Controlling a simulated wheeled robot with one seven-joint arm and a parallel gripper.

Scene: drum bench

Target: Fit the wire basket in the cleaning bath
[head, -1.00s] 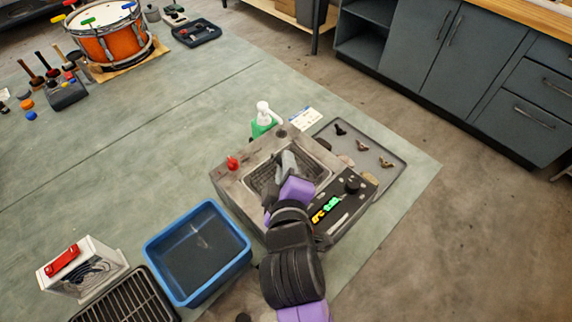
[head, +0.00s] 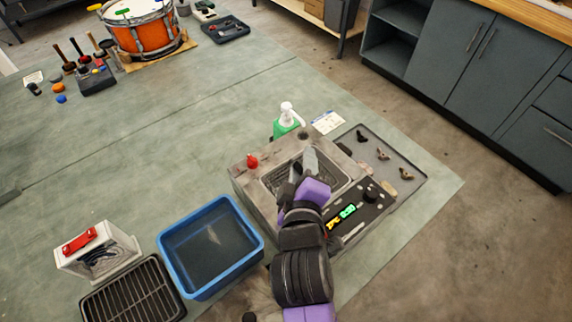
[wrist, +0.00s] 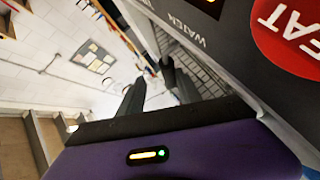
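The cleaning bath (head: 240,184) is a grey metal box with a dark control panel and a lit display, on the green bench. The wire basket (head: 276,180) shows as dark mesh inside the bath's opening, partly hidden by my gripper; I cannot tell whether it is fully seated. My gripper (head: 311,160) is over the bath opening. In the wrist view my gripper (wrist: 153,74) has its two dark fingers apart, with nothing visible clasped between them. Mesh of the basket (wrist: 185,76) shows just beyond the right finger, close to the bath's panel.
A blue tub (head: 170,262) and a black rack (head: 130,296) stand left of the bath. A red knob (head: 252,161) rises from the bath's back left corner. A green bottle (head: 283,128) stands behind it, and a grey tray (head: 412,178) lies right. The bench's middle is clear.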

